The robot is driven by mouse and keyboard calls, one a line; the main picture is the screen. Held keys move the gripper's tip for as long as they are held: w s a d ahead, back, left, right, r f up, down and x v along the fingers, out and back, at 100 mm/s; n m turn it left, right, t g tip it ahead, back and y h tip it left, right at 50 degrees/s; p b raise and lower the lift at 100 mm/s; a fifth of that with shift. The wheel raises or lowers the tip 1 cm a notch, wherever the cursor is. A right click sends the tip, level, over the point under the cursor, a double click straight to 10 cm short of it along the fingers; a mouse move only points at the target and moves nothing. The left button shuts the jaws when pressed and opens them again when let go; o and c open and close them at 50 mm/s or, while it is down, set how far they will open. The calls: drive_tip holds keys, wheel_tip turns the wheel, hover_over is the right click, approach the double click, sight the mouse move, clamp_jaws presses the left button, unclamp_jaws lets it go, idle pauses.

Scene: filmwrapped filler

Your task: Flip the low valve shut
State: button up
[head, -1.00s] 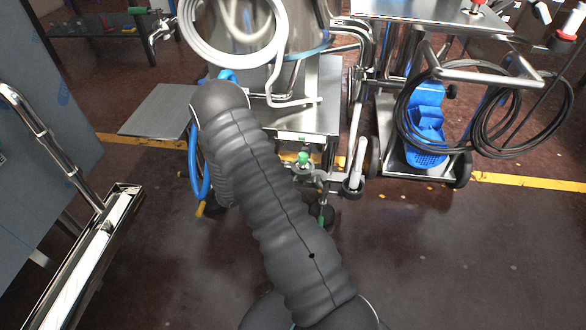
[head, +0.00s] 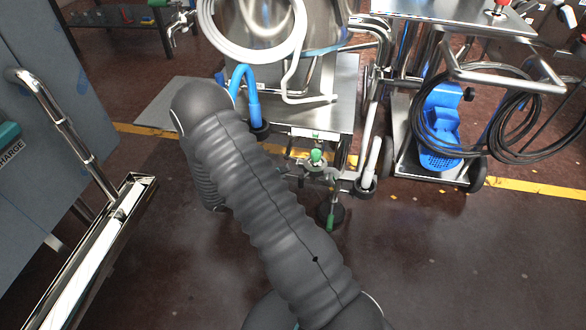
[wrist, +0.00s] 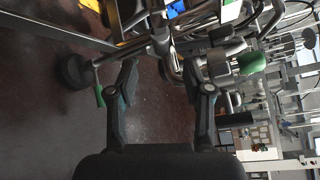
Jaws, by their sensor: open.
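A low valve with a green lever (head: 331,220) sits near the floor under the steel machine, in the head view. The green lever (wrist: 99,95) also shows at the left of the wrist view, hanging beside a dark round foot. A second green-topped valve (head: 316,156) sits higher, and its green knob (wrist: 251,62) shows at the right of the wrist view. My gripper (wrist: 160,80) is open and empty, with the green lever outside its left finger, apart from it. In the head view my arm hides the gripper.
The steel machine (head: 330,95) with a coiled white hose (head: 290,50) stands ahead. A trolley with black cable (head: 490,120) and a blue part (head: 440,125) is to the right. A steel-framed unit (head: 95,245) stands at left. The floor at front right is clear.

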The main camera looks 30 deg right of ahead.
drive_tip(key=shift+s+a+r, duration=0.1)
drive_tip(key=shift+a+r, duration=0.05)
drive_tip(key=shift+a, duration=0.8)
drive_tip(key=shift+s+a+r, duration=0.1)
drive_tip(key=shift+a+r, duration=0.05)
drive_tip(key=shift+a, duration=0.8)
